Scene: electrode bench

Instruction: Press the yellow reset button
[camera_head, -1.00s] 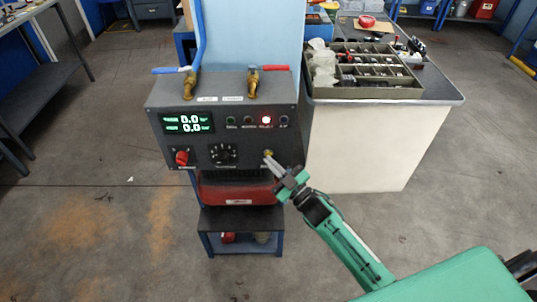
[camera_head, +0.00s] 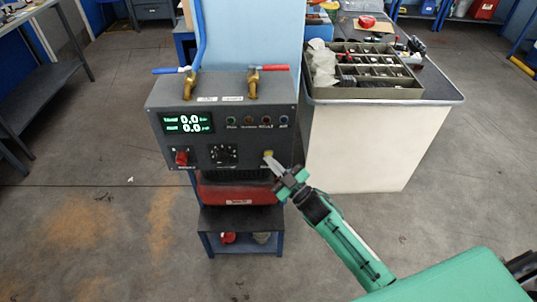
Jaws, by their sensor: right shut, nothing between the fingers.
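The yellow reset button (camera_head: 268,153) is at the lower right of the dark control box's front panel (camera_head: 237,146). My right gripper (camera_head: 269,160) is shut and empty, its fingertips just below and at the button. I cannot tell whether the tips touch it. The button's lower part is partly hidden by the fingertips. The row of indicator lamps (camera_head: 258,121) above the button shows no bright light. My left gripper is not in view.
The panel also has a green-lit display (camera_head: 188,122), a red knob (camera_head: 181,157) and a black dial (camera_head: 223,153). Two valves with blue and red handles (camera_head: 269,68) stand on top. A bench with a divided tray (camera_head: 370,93) is at the right.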

